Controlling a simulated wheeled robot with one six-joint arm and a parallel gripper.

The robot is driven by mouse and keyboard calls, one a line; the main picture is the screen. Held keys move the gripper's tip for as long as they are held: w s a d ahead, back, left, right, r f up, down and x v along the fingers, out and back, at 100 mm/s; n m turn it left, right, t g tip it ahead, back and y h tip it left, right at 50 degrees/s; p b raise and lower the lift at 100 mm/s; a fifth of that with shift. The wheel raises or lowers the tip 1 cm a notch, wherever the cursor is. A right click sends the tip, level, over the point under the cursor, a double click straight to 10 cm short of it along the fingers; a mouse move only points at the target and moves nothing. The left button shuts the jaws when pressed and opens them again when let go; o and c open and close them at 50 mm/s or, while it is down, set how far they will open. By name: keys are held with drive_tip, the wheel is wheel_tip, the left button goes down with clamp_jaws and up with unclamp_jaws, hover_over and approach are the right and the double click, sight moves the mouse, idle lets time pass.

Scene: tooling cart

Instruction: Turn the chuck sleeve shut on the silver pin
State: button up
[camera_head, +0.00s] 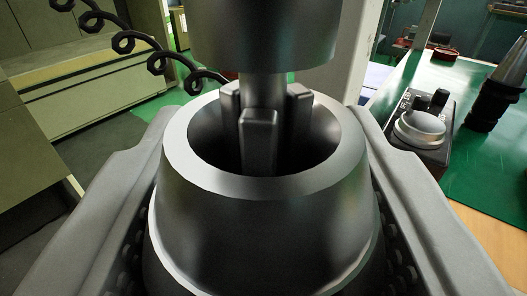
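The chuck sleeve (262,235) is a wide dark grey metal cone with an open round mouth, large in the middle of the view. Inside the mouth, three chuck jaws (258,140) stand around the silver pin (263,88). The pin comes down upright from a thick dark cylinder (265,32) above and enters the mouth. I cannot tell whether the jaws touch the pin, and its lower end is hidden. My gripper (268,125) has one finger on each side of the sleeve, with studded pads against its flanks. It appears shut on the sleeve.
A green worktop (480,165) lies at the right, carrying a small device with a silver knob (420,125) and a black stepped tool holder (500,90). A black coiled cable (125,40) hangs at the upper left before beige cabinets (90,80). A pale post (365,45) stands behind.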

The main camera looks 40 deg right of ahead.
idle(0.6)
drive_tip(key=o, duration=1)
drive_tip(key=shift+s, duration=0.1)
drive_tip(key=v, duration=1.7)
drive_tip(key=shift+a, duration=0.35)
